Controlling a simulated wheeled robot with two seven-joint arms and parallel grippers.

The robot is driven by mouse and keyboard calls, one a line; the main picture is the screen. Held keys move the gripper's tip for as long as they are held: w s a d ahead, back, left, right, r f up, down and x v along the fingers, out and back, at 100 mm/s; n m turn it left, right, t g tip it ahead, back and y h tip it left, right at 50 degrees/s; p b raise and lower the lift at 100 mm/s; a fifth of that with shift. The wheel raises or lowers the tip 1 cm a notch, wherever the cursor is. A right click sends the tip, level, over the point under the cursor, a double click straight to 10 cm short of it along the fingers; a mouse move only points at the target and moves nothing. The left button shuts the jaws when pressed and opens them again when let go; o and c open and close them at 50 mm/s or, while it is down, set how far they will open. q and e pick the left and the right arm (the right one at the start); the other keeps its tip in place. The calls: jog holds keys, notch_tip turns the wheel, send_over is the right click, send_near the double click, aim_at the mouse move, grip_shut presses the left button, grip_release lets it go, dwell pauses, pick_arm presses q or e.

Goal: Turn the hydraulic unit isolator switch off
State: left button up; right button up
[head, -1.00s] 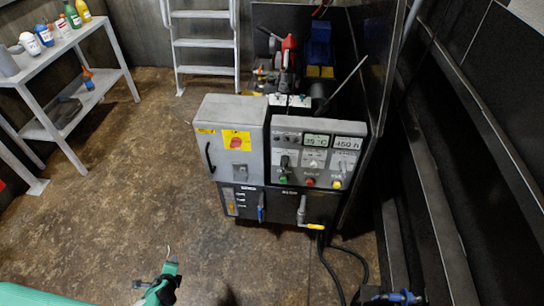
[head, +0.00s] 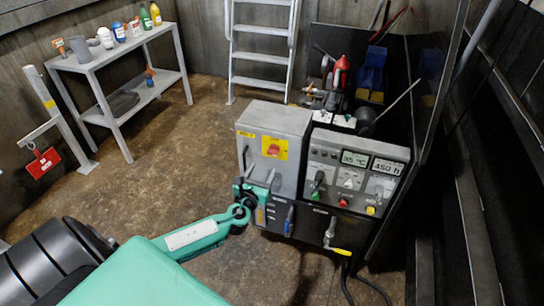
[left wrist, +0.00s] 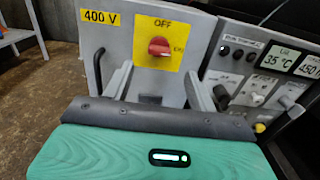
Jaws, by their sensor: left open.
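The isolator switch (head: 273,149) is a red knob on a yellow plate on the front of a grey cabinet (head: 283,118). In the left wrist view the knob (left wrist: 158,47) has "OFF" printed above it and a small marking at its right. Its grip seems to lie sideways, but its exact setting is hard to read. My left gripper (head: 260,188) is in front of the cabinet, below the knob and apart from it. In the left wrist view its two grey fingers (left wrist: 160,84) are spread, with nothing between them. My right gripper is not in view.
A black door handle (left wrist: 98,72) stands out on the cabinet's left. A control panel (head: 355,165) with displays and switches adjoins at right. A yellow-handled valve (head: 338,250) sits low in front. A shelf with bottles (head: 110,60) stands at the left; the floor between is open.

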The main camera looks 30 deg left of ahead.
aim_at(272, 154)
pick_arm(q)
jog(key=x, duration=0.7)
jog(key=shift+w+a, duration=0.1)
jog(key=shift+w, duration=0.3)
jog(key=shift+w+f, duration=0.1)
jog(key=shift+w, duration=0.25)
jog(key=c, duration=0.9)
jog(key=shift+c, duration=0.4)
